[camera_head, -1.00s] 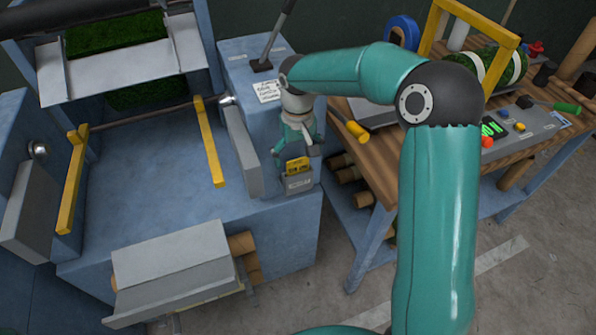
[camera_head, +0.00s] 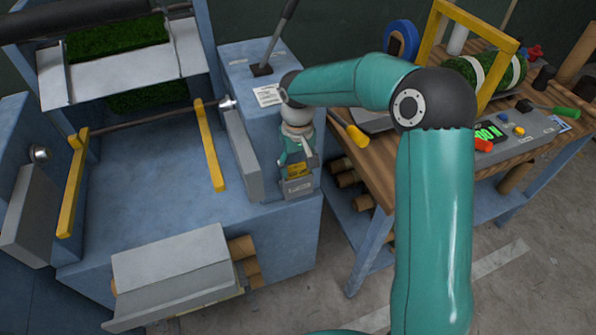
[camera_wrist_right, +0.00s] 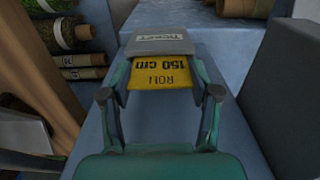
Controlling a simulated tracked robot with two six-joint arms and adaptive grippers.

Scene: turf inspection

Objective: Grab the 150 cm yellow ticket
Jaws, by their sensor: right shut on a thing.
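The yellow ticket (camera_wrist_right: 160,76), printed "ROLL 150 cm", sticks out of a grey holder (camera_wrist_right: 160,43) marked "TICKET". In the head view the ticket (camera_head: 298,170) and the holder (camera_head: 297,188) are at the right front corner of the blue machine. My right gripper (camera_head: 297,164) points down at the holder and is shut on the ticket. In the right wrist view its two fingers (camera_wrist_right: 160,88) stand on either side of the ticket. The ticket's end is still inside the holder or hidden by it. My left gripper is not in view.
The blue machine (camera_head: 150,195) has yellow guide bars (camera_head: 210,145) and a lever (camera_head: 277,40). A wooden bench (camera_head: 385,170) to the right bears a yellow-handled tool (camera_head: 350,128), a grass roll (camera_head: 495,72) and a control box with a green display (camera_head: 488,132).

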